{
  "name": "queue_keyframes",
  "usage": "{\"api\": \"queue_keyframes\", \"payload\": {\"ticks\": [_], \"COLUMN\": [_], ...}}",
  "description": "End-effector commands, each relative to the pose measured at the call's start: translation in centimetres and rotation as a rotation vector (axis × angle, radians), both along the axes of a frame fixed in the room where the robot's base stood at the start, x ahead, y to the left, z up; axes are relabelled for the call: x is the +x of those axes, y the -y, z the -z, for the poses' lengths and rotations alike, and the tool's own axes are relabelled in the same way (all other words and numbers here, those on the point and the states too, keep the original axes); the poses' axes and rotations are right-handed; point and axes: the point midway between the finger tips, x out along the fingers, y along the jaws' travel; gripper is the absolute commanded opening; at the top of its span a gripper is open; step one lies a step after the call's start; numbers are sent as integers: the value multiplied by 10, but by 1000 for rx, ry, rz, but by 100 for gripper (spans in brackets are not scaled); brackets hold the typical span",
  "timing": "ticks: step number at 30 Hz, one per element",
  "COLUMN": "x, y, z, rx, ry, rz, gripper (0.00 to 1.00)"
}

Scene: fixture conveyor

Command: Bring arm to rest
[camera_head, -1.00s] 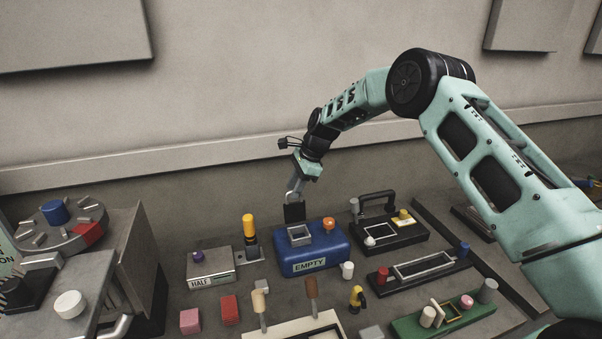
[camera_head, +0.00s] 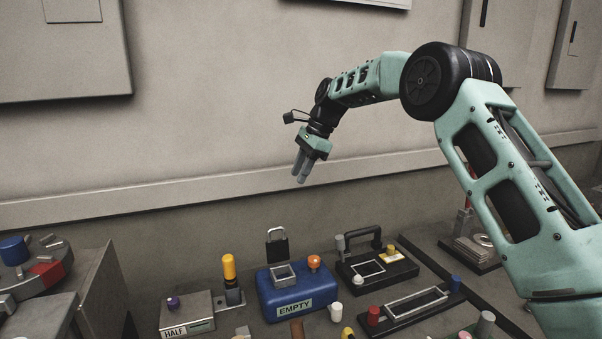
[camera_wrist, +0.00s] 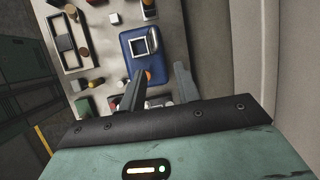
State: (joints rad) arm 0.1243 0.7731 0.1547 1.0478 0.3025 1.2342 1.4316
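My arm (camera_head: 490,165) is raised, reaching to the left above the bench. My gripper (camera_head: 301,180) points down and hangs in free air above the back of the bench. It also shows in the wrist view (camera_wrist: 160,70), where its two fingers stand apart with nothing between them. A black padlock with a grey shackle (camera_head: 277,247) is below and left of the gripper, clear of it, at the back of the blue box marked EMPTY (camera_head: 276,306). The blue box also shows in the wrist view (camera_wrist: 127,63).
A grey box marked HALF (camera_head: 186,310) and a yellow-topped handle (camera_head: 229,267) stand left of the blue box. A black tray with a handle (camera_head: 385,270) and a framed fixture (camera_head: 415,305) lie right. The back wall (camera_head: 220,110) rises behind my gripper.

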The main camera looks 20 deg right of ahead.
Motion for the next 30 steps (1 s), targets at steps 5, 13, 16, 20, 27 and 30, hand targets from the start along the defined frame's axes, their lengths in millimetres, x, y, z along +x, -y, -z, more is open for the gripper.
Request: {"api": "queue_keyframes", "payload": {"ticks": [5, 13, 16, 20, 27, 30], "x": [0, 0, -5, -31, -149, -210], "y": [1, 1, -7, -43, -138, -164], "z": [-2, -1, -1, -1, 11, 22], "rx": [0, 0, -3, -28, -112, -149], "ry": [0, 0, 5, 41, 171, 228], "rz": [0, 0, -26, -181, -737, -989], "gripper": [32, 32, 32, 32, 32, 32]}}
